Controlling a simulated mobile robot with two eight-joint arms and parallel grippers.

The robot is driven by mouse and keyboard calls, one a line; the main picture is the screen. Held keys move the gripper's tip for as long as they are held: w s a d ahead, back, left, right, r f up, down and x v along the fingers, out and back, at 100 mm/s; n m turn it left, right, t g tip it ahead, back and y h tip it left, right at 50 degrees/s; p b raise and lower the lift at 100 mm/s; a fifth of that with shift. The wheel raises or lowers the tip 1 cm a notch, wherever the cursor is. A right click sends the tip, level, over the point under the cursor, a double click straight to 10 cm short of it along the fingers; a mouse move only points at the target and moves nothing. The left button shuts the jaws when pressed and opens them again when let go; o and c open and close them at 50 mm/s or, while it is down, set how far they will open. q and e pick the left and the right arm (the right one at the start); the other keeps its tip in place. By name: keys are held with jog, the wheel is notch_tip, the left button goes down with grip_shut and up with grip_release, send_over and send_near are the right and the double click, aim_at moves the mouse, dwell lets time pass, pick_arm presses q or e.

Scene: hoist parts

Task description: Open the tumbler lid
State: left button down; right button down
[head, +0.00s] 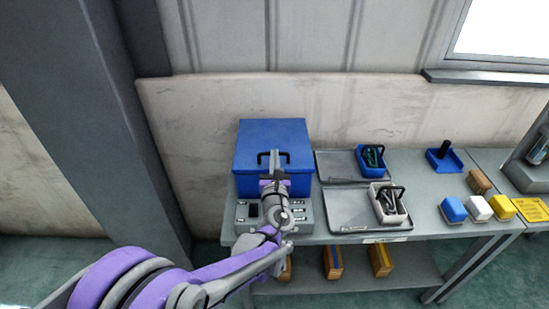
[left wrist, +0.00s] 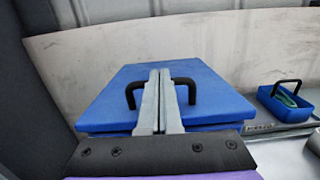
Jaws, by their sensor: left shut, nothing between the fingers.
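The tumbler is a blue box (head: 236,186) at the left end of the grey table. Its flat blue lid (head: 272,135) lies down on top and has a black handle near the front edge. In the left wrist view the lid (left wrist: 215,85) and the black handle (left wrist: 134,91) show on both sides of my fingers. My left gripper (head: 274,155) is shut and empty, with its fingertips in front of the middle of the handle. I cannot tell whether they touch it. My right gripper is not in view.
A grey control panel (head: 243,222) sits in front of the box. Two grey trays to the right hold a blue basket (head: 371,160) and a white basket (head: 389,204). Coloured blocks stand farther right. A grey pillar (head: 120,120) rises at the left.

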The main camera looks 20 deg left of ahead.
pick_arm(q)
jog(key=shift+w+r, duration=0.15)
jog(key=shift+r, duration=0.4)
jog(key=shift+w+a+r+g+p, duration=0.1)
jog(key=shift+w+r+g+p, duration=0.15)
jog(key=shift+r, duration=0.3)
jog(key=shift+w+a+r+g+p, duration=0.1)
jog(key=shift+w+r+g, duration=0.1)
jog(key=shift+r, duration=0.4)
jog(key=shift+w+r+g+p, duration=0.15)
jog(key=shift+r+g+p, duration=0.1)
jog(key=shift+r, duration=0.3)
jog(key=shift+s+f, duration=0.1)
dwell(0.8)
